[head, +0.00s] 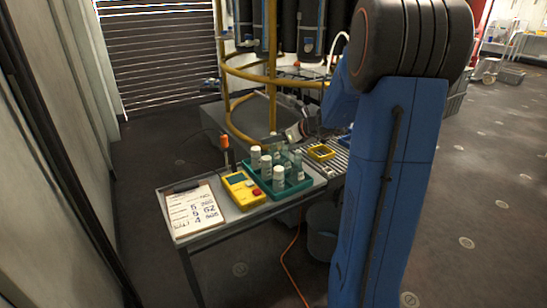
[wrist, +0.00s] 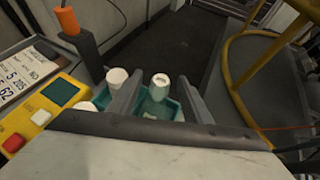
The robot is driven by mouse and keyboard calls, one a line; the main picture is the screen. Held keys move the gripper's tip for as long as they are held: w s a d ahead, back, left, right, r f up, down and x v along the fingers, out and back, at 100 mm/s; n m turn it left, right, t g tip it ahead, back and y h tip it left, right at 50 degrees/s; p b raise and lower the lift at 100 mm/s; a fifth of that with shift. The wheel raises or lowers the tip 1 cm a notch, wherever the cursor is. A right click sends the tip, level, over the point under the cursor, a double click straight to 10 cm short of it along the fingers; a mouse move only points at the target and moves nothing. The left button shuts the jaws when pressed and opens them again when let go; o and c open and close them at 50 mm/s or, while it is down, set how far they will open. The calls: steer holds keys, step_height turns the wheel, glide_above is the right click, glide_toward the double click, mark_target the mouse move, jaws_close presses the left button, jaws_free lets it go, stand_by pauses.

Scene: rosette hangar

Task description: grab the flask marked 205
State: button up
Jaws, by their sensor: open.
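Several pale flasks with white caps stand in a teal tray (head: 296,187) on the table in the head view. Their labels are too small to read, so I cannot tell which is marked 205. My gripper (head: 296,133) is at the back of the tray, by the rear flasks. In the wrist view my gripper (wrist: 160,78) is open, with one capped flask (wrist: 159,88) showing between its fingers and apart from both. Another flask (wrist: 117,79) stands left of the left finger, and a third cap (wrist: 87,108) shows lower left. The lower tray is hidden by my gripper body.
A yellow device (head: 243,190) and a clipboard with handwritten numbers (head: 193,210) lie left of the tray. An orange-topped dark post (head: 226,148) stands behind the device. A yellow frame (head: 314,152) lies right of the tray. Yellow railing (head: 232,105) rises behind the table.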

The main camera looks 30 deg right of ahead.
steer(key=shift+c, duration=0.7)
jaws_close()
steer(key=shift+r, duration=0.15)
